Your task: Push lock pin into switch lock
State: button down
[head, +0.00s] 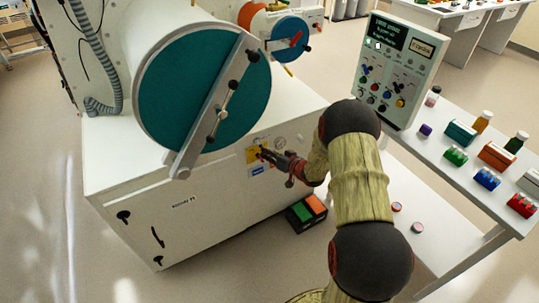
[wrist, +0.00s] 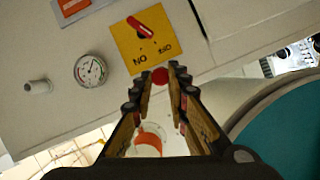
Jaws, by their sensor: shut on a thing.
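The switch lock is a yellow plate (wrist: 133,48) with a red handle (wrist: 147,24) and dark lettering, on the white cabinet front. In the head view the plate (head: 252,155) is partly covered by my gripper (head: 270,156). In the wrist view my gripper (wrist: 160,76) is shut on a small round red thing (wrist: 160,77), which looks like the head of the lock pin. It appears at the plate's lower edge in that view. The pin's shaft is hidden, so I cannot tell whether it touches the plate or is in a hole.
A round gauge (wrist: 91,68) and a grey stub (wrist: 38,86) are near the plate. The large teal round door (head: 190,95) with its grey bar is close by. A box with green and orange tops (head: 306,212) stands on the floor below. A side table (head: 463,165) holds bottles and blocks.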

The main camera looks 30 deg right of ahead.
jog(key=shift+w, duration=0.75)
jog(key=c, duration=1.7)
grip_release()
jog(key=shift+o, duration=0.2)
jog(key=v, duration=1.2)
jog(key=shift+f, duration=0.1)
